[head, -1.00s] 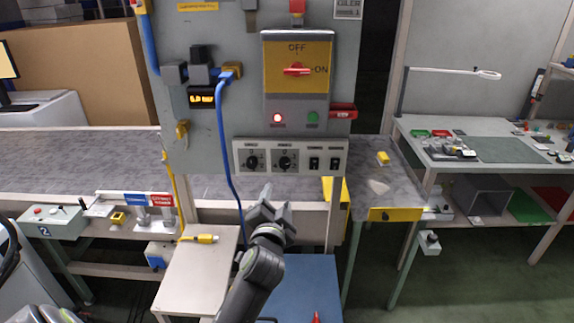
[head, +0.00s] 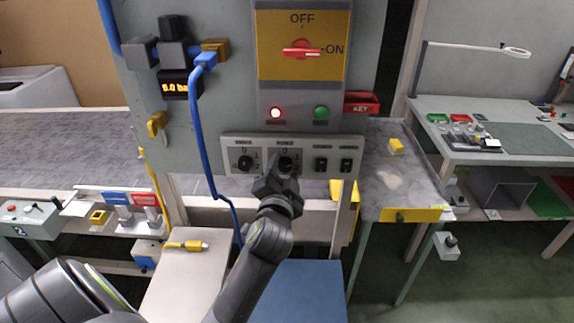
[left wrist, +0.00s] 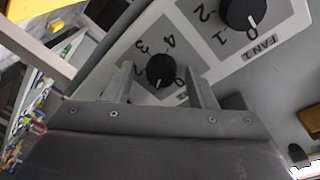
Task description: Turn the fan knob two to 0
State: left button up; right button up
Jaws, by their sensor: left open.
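Fan knob two is the right black knob (head: 285,163) on the grey switch strip (head: 229,163) below the yellow OFF/ON box. In the left wrist view this knob (left wrist: 160,70) stands ahead, between my fingers in the picture. Its white pointer aims down in that view, between the marks 2 and 0. A finger hides part of the scale. My left gripper (head: 285,178) is open just in front of the knob and partly covers it in the head view. I cannot tell whether the fingers touch it. My right gripper is not in view.
The fan one knob (head: 245,163) is close to the left; it also shows in the left wrist view (left wrist: 244,12). Two black switches (head: 333,164) sit to the right. A blue hose (head: 200,130) hangs left of the strip. A red KEY holder (head: 361,103) juts out above right.

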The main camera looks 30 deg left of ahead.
pick_arm(q)
jog(key=shift+s+r, duration=0.1)
jog(key=shift+c, duration=0.5)
jog(key=c, duration=0.9)
jog(key=shift+o, duration=0.2)
